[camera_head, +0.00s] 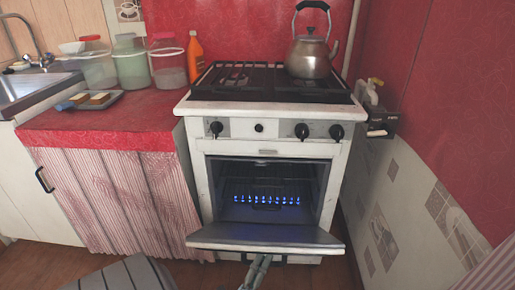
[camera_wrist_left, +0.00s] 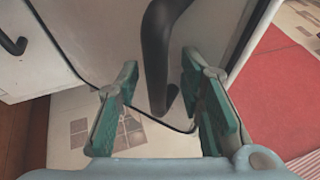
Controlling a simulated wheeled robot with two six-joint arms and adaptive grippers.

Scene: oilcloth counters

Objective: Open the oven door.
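The white oven (camera_head: 262,148) stands against the red wall. Its door (camera_head: 265,236) is folded down and open, about level, and the lit inside (camera_head: 266,188) with a rack and blue flames shows. My left gripper (camera_head: 258,265) is at the middle of the door's front edge, partly hidden by it. In the left wrist view my left gripper (camera_wrist_left: 160,66) has its two green-padded fingers apart. A dark curved bar (camera_wrist_left: 164,45), apparently the door handle, shows between them. I cannot tell whether they touch it. My right gripper is not in view.
A kettle (camera_head: 310,54) stands on the hob (camera_head: 272,84). The red counter (camera_head: 100,125) at left holds jars, an orange bottle (camera_head: 195,56) and a small tray (camera_head: 92,103). A tiled wall (camera_head: 410,215) is close on the right.

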